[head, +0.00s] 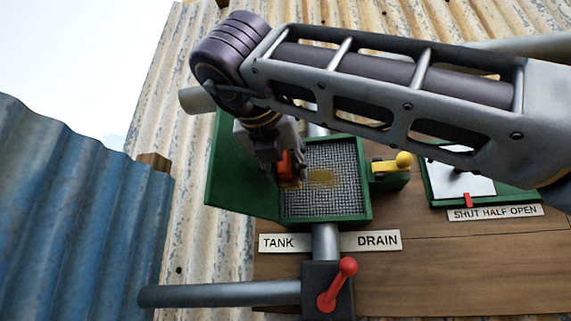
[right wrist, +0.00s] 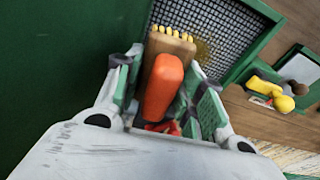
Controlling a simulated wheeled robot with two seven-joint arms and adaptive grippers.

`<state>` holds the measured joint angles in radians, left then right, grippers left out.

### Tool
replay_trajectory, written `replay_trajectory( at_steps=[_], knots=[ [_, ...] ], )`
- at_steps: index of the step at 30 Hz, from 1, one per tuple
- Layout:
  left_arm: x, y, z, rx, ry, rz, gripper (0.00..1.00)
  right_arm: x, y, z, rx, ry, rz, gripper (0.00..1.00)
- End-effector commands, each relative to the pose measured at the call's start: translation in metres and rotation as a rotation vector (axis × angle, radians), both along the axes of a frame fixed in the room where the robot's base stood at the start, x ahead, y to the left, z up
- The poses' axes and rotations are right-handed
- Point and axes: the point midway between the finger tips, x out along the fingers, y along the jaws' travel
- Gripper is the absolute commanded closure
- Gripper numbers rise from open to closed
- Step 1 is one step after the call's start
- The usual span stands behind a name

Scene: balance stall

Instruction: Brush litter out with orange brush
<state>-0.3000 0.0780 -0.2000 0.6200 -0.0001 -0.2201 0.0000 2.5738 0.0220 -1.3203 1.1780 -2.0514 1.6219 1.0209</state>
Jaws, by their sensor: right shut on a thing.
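The orange brush (head: 286,165) is in my right gripper (head: 277,160), which is shut on its orange handle. In the right wrist view my right gripper (right wrist: 160,100) shows its fingers on both sides of the orange brush (right wrist: 163,85), whose yellow bristles point away from me to the mesh. Brownish-yellow litter (head: 322,178) lies on the grey mesh screen (head: 345,197) in the green box (head: 368,200), to the right of the brush. I cannot tell whether the bristles touch the mesh. My left gripper is not in view.
A green door (head: 235,170) stands open left of the box. A yellow-knobbed latch (head: 390,165) is on its right. Below are the TANK and DRAIN labels (head: 375,240) and a red valve lever (head: 337,285). A gauge panel (head: 460,180) is at right.

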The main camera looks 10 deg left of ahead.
Motion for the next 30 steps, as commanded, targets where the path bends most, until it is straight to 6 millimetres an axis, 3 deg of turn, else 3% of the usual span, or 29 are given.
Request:
replay_trajectory(
  at_steps=[30],
  knots=[
    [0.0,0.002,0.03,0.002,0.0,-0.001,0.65,0.056,0.0,0.001,0.001,0.001,0.0,0.8]
  ],
)
